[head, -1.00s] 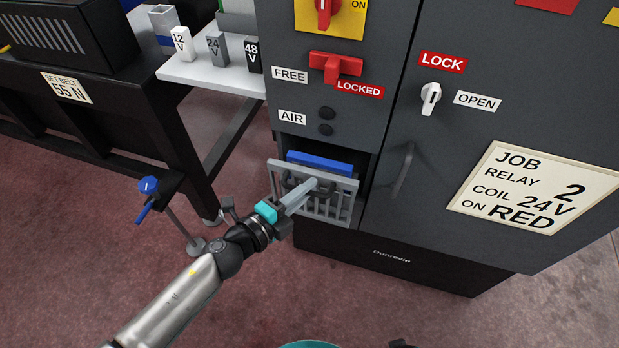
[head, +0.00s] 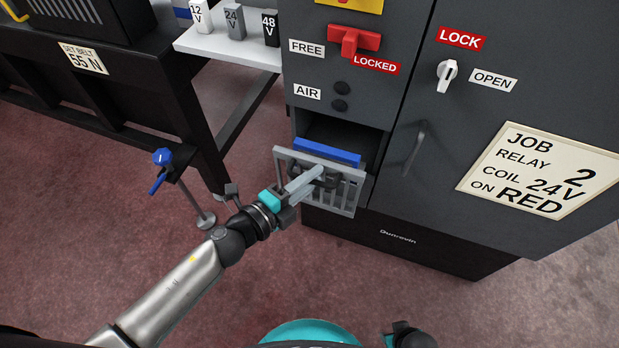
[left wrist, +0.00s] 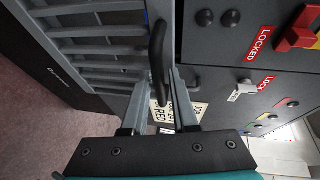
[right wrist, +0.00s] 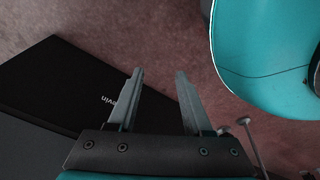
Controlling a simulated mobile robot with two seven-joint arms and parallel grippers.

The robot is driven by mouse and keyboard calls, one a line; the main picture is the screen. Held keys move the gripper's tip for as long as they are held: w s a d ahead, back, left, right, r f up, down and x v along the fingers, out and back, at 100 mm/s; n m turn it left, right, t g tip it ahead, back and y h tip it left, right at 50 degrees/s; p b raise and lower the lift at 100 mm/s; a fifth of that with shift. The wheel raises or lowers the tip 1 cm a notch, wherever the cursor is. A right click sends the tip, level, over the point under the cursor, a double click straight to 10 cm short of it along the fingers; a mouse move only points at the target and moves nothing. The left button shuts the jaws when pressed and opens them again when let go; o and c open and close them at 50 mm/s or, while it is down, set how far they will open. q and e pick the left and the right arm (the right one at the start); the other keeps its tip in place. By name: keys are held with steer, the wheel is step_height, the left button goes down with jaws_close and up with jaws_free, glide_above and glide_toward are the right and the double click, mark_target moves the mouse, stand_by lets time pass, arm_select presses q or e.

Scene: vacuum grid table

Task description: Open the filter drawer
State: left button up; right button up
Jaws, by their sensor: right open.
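The filter drawer (head: 347,200) has a grey slatted front and stands partly out of the cabinet's lower left bay. A blue-edged filter (head: 328,152) shows behind its front. The drawer's black bar handle (left wrist: 157,50) lies between the fingers of my left gripper (head: 318,173) in the left wrist view. Those fingers are closed in on the handle, one on each side. My right gripper (right wrist: 158,75) is open and empty, low over the floor near the cabinet's black base. In the head view only part of it shows at the bottom edge.
The dark cabinet (head: 440,130) carries a red slide at LOCKED (head: 353,41) and a white knob (head: 446,75). A side table (head: 230,52) with relay blocks stands left. Floor before the drawer is clear.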

arm_select(q)
steer(key=p+v, duration=0.1)
steer(key=v, duration=1.4)
arm_select(e)
steer(key=shift+s+d+f, duration=0.2)
steer(key=shift+s+d, duration=0.3)
steer(key=shift+s, duration=0.25)
steer(key=shift+s+d+f, duration=0.15)
steer(key=shift+s+d, duration=0.3)
steer(key=shift+s, duration=0.25)
arm_select(q)
steer(key=shift+s, duration=0.1)
arm_select(e)
steer(key=shift+w, duration=0.15)
